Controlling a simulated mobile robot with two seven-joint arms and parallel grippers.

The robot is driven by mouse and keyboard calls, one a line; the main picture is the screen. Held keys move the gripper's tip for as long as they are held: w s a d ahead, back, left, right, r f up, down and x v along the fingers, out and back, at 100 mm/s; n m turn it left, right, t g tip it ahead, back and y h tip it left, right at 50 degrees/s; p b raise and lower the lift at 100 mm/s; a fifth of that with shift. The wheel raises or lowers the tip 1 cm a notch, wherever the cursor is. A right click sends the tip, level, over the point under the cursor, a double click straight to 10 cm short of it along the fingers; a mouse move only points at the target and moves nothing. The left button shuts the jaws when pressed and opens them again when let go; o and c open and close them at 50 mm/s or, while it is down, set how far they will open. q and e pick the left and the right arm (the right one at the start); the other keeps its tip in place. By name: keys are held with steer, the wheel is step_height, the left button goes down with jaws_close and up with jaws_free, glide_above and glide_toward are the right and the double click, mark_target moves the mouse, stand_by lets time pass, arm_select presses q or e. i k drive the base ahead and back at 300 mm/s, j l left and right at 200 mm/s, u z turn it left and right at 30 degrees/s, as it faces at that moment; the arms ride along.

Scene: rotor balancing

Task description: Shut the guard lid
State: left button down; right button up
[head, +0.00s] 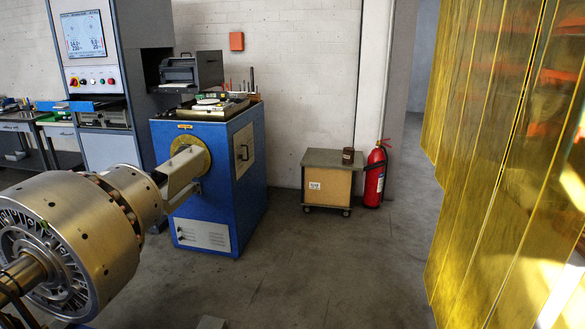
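I cannot make out a guard lid in this view. A large metal rotor (95,235) lies on its side at the lower left, with a slotted end face and a shaft running out of the lower left edge. Its far end lines up with a pale drive arm (180,178) on the blue machine housing (225,190). No cover shows over the visible part of the rotor. Neither of my grippers is in view.
A grey control cabinet (90,60) with a lit screen stands behind the rotor. A small wheeled cart (329,185) and a red fire extinguisher (375,178) stand by the wall. A yellow strip curtain (510,130) hangs at right. The middle floor is largely clear.

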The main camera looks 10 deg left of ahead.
mark_target(183, 167)
steer(key=i, duration=0.7)
steer(key=i+l, duration=0.15)
steer(key=i, duration=0.55)
steer(key=j+u, duration=0.05)
